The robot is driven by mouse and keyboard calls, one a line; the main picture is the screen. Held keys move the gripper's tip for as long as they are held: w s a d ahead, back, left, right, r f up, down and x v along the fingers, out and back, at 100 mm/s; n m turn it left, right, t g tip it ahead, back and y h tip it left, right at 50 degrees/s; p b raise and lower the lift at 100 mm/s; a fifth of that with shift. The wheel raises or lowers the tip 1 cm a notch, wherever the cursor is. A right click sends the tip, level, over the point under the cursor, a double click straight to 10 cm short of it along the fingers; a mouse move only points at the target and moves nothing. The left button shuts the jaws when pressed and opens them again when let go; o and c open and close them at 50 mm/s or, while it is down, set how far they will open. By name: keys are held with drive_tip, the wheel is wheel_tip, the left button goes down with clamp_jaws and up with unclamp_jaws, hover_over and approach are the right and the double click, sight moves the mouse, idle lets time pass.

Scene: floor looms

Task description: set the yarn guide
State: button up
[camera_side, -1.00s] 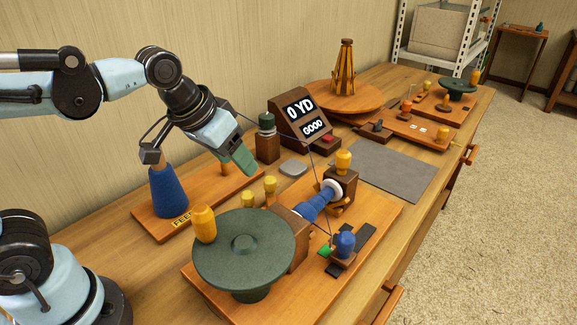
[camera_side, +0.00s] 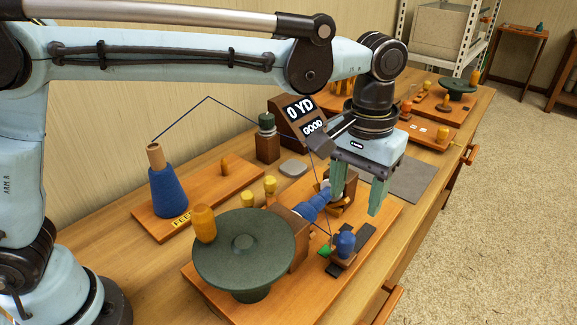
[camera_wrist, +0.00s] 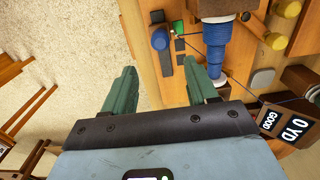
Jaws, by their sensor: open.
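A blue-knobbed block (camera_side: 344,243), which looks like the yarn guide, stands on the winder's orange board beside a small green patch (camera_side: 324,250) and dark strips (camera_side: 366,236). The blue knob also shows in the wrist view (camera_wrist: 160,39), just past my fingertips and between them in the picture. A thin blue yarn runs near it. The blue-wound bobbin (camera_side: 312,208) lies on the winder, partly behind my finger in the side view. My gripper (camera_side: 357,205) is open and empty, pointing down above the board; its green fingers also show in the wrist view (camera_wrist: 160,70).
A large dark green hand wheel (camera_side: 243,250) with a yellow knob (camera_side: 204,222) stands left of the guide. A blue yarn cone (camera_side: 169,190) stands on the feed board. The display (camera_side: 305,115) reads 0 YD, GOOD. A grey mat (camera_side: 412,178) lies behind my gripper.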

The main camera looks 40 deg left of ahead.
sight(349, 233)
wheel_tip(349, 233, down, 12)
drive_tip(key=shift+r, duration=0.2)
drive_tip(key=shift+c, duration=0.3)
clamp_jaws()
drive_tip(key=shift+w, duration=0.1)
